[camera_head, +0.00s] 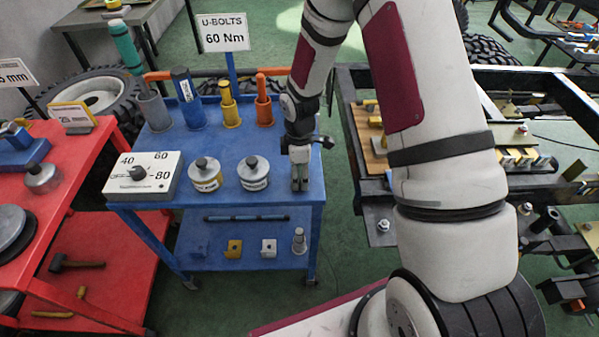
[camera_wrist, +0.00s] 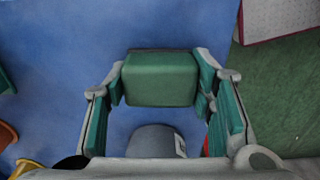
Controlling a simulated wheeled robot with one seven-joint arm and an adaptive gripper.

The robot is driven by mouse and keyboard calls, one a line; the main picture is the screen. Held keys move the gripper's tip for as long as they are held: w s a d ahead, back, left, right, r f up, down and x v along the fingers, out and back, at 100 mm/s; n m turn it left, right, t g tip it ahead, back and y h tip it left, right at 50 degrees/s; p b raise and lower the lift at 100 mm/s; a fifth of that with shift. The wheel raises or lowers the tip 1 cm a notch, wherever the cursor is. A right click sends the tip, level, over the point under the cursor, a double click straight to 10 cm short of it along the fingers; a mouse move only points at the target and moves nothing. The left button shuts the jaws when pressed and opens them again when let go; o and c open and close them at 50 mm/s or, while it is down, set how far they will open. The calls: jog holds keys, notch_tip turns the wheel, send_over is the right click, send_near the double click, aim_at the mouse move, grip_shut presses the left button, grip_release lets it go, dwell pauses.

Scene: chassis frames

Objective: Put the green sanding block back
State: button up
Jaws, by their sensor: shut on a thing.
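My gripper (camera_head: 300,185) is low over the right front part of the blue cart's top (camera_head: 225,145). In the wrist view the green sanding block (camera_wrist: 160,78) sits between the two fingers, which are shut on it. Blue cart top (camera_wrist: 60,60) shows around the block. I cannot tell whether the block touches the cart top. In the head view the block is hidden or too small to make out.
Two grey canisters (camera_head: 254,173) (camera_head: 206,175) and a dial box (camera_head: 143,176) stand left of my gripper. Upright holders, including an orange one (camera_head: 264,110), line the cart's back. A red cart (camera_head: 95,215) stands left, and a black frame (camera_head: 350,125) right.

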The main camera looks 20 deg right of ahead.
jog(key=o, duration=1)
jog(key=shift+o, duration=0.2)
notch_tip(320, 180, up, 12)
jog(key=r, duration=0.1)
notch_tip(320, 180, up, 10)
jog(key=f+m+t, duration=0.1)
jog(key=m, duration=0.2)
send_over(300, 171)
jog(key=s, duration=0.4)
jog(key=s+r+m+t, duration=0.1)
jog(key=s+r+m, duration=0.4)
jog(key=s, duration=0.5)
jog(key=s+r+m+t, duration=0.2)
jog(key=s+r+m, duration=0.4)
jog(key=s, duration=0.5)
notch_tip(300, 171, up, 3)
jog(key=shift+f+t, duration=0.15)
jog(key=shift+t, duration=0.15)
jog(key=shift+d, duration=0.15)
